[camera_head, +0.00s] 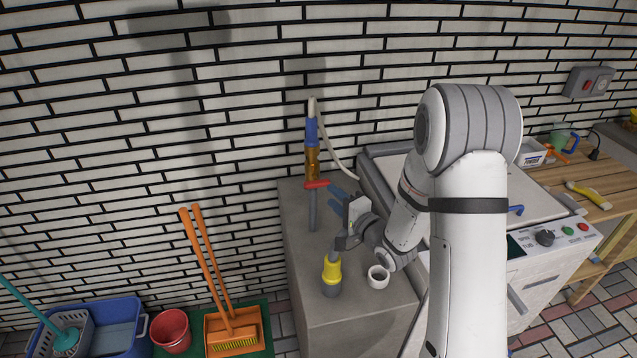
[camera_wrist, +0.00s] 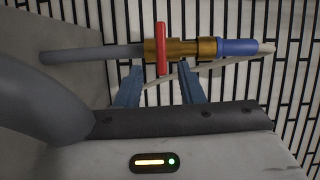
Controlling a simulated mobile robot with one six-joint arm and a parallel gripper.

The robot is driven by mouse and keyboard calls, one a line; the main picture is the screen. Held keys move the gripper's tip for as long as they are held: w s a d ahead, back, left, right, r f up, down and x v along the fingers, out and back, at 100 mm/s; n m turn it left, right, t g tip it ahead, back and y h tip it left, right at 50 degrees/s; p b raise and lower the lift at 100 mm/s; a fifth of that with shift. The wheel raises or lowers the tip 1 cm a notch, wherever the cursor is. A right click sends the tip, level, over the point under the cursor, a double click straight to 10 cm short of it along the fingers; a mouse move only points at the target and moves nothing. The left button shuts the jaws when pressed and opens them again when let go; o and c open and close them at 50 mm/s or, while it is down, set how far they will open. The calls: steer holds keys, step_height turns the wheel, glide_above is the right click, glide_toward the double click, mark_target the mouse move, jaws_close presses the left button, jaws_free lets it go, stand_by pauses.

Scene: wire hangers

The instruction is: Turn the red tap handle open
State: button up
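The red tap handle (camera_head: 317,184) is a short bar across a brass valve (camera_head: 312,160) above the grey block. In the wrist view the red handle (camera_wrist: 162,48) stands crosswise to the pipe, on the brass valve body (camera_wrist: 190,48). My gripper (camera_head: 338,199) has blue fingers and is just right of and below the handle. In the wrist view my gripper (camera_wrist: 161,66) has its two fingers apart, either side of the handle's lower end. The gap between them looks empty; whether a finger touches the handle cannot be told.
A grey pipe (camera_head: 312,212) runs below the valve, with a blue connector (camera_head: 311,130) and pale hose (camera_head: 335,145) above. A yellow-topped bottle (camera_head: 331,272) and a white cup (camera_head: 378,277) stand on the grey block (camera_head: 300,255). A white machine (camera_head: 545,280) stands right.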

mark_target(320, 187)
steer(key=shift+w+a, duration=0.3)
steer(key=shift+a, duration=0.2)
steer(key=p+x, duration=0.2)
steer(key=x, duration=0.4)
steer(key=shift+w+a, duration=0.2)
steer(key=shift+w, duration=0.1)
steer(key=shift+c, duration=0.5)
jaws_close()
